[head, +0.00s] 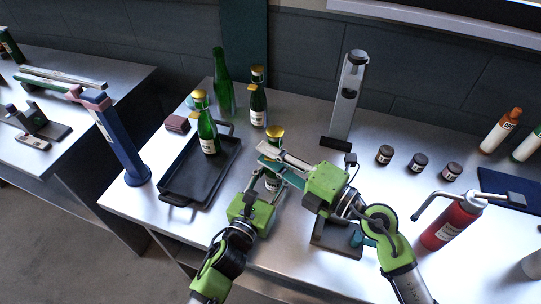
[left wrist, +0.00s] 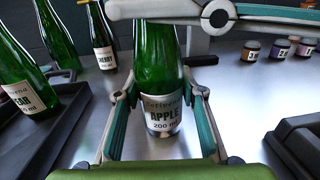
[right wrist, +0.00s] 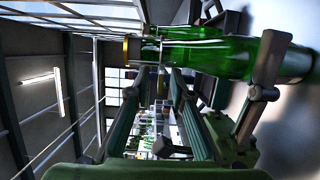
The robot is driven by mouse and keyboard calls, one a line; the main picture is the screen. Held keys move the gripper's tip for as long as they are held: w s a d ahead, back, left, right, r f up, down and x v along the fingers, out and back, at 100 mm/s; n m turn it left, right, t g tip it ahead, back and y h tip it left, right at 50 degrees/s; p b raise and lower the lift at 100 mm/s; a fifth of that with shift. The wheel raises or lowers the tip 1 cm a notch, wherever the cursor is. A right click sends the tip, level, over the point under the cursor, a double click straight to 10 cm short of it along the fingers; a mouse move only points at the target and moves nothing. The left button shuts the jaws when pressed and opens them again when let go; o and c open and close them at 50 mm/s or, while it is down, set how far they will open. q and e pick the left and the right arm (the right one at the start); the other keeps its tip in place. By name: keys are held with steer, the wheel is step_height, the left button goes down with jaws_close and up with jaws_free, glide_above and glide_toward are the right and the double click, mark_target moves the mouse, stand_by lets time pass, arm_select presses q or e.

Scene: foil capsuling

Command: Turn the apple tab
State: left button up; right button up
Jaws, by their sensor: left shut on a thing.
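The apple bottle is green with a gold cap (head: 275,131); its body and APPLE label (left wrist: 163,115) show in the left wrist view. My left gripper (left wrist: 157,125) is shut around its lower body, and the bottle stands upright. My right gripper (head: 270,162) is beside the bottle's neck, just below the cap, with its fingers apart. In the right wrist view the gold cap (right wrist: 132,50) and green neck lie across the top, beyond the open fingers (right wrist: 157,115). I cannot clearly make out the tab.
A PEAR bottle (head: 208,132) stands on a black tray (head: 180,185) to the left. A CHERRY bottle (head: 258,105) and a tall green bottle (head: 222,82) stand behind. A grey upright device (head: 346,100), several small jars (head: 419,162) and a red canister (head: 447,228) are to the right.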

arm_select(q)
steer(key=shift+a+f, duration=0.1)
steer(key=shift+f, duration=0.2)
arm_select(e)
steer(key=v, duration=1.2)
arm_select(q)
steer(key=o, duration=1.6)
steer(key=shift+c, duration=0.2)
steer(key=shift+r, duration=0.15)
